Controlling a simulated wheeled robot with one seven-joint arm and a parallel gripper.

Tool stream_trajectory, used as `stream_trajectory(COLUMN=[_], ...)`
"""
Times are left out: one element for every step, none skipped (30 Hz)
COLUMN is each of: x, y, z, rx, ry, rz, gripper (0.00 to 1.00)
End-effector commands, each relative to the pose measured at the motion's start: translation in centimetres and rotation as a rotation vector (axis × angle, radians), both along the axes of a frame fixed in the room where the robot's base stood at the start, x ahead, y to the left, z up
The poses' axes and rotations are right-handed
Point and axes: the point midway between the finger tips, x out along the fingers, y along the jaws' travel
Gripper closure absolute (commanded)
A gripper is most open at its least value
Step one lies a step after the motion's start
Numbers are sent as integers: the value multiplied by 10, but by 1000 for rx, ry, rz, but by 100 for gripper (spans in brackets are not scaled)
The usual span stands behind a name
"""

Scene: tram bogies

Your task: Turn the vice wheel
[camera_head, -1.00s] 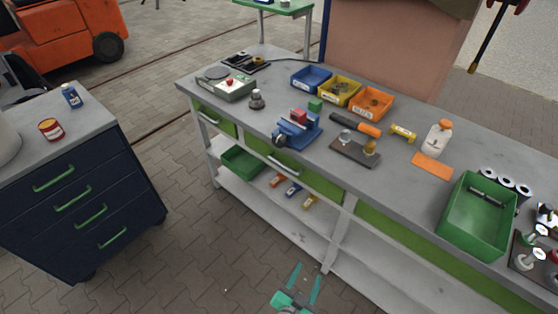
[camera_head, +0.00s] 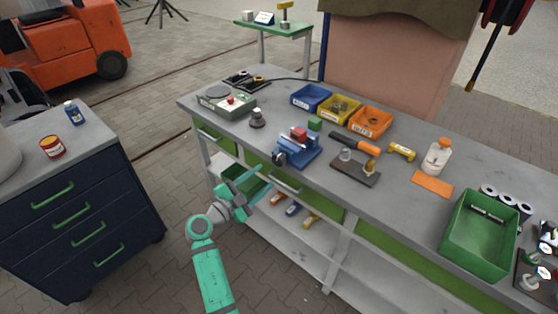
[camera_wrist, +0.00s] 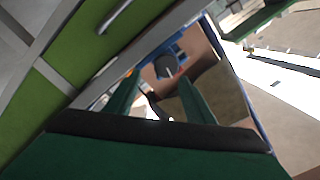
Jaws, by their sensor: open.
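A blue bench vice (camera_head: 297,153) with a red block at its jaws stands near the workbench's front edge. Its dark wheel (camera_head: 279,158) faces the front-left side, at the edge of the bench. My gripper (camera_head: 264,183) is open and empty in front of the bench, a little below and left of the wheel, apart from it. In the wrist view, the dark wheel (camera_wrist: 166,66) shows beyond and between the two green fingers (camera_wrist: 155,95). A bit of the blue vice shows behind the wheel; most of the vice is hidden there.
The grey workbench (camera_head: 400,215) has green drawers with handles just under the top, close to my gripper. A green crate (camera_head: 245,180) is on the lower shelf. A dark knob-like part (camera_head: 257,118) and a scale (camera_head: 226,101) stand left of the vice. A navy drawer cabinet (camera_head: 85,215) is left.

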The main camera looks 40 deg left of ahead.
Motion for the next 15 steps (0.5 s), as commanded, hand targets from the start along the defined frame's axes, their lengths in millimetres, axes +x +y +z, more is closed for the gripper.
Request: stream_trajectory(x=[-1, -1, 0, 1, 3, 7, 10, 14, 20, 25, 30, 37, 42, 48, 55], y=[5, 7, 8, 8, 8, 8, 7, 6, 6, 5, 5, 5, 4, 3, 3], z=[6, 8, 10, 11, 12, 12, 12, 12, 11, 12, 12, 12, 12, 12, 12], rx=[13, 19, 24, 27, 29, 30, 29, 29, 29, 29, 29, 29, 28, 28, 29], ry=[-9, -12, -15, -17, -17, -18, -18, -17, -17, -17, -17, -18, -17, -17, -17], rz=[-4, -6, -9, -9, -11, -12, -13, -14, -14, -14, -14, -13, -12, -14, -12], gripper=[51, 51, 51, 51, 51, 51, 51, 51, 51, 51, 51, 51, 51, 51, 51])
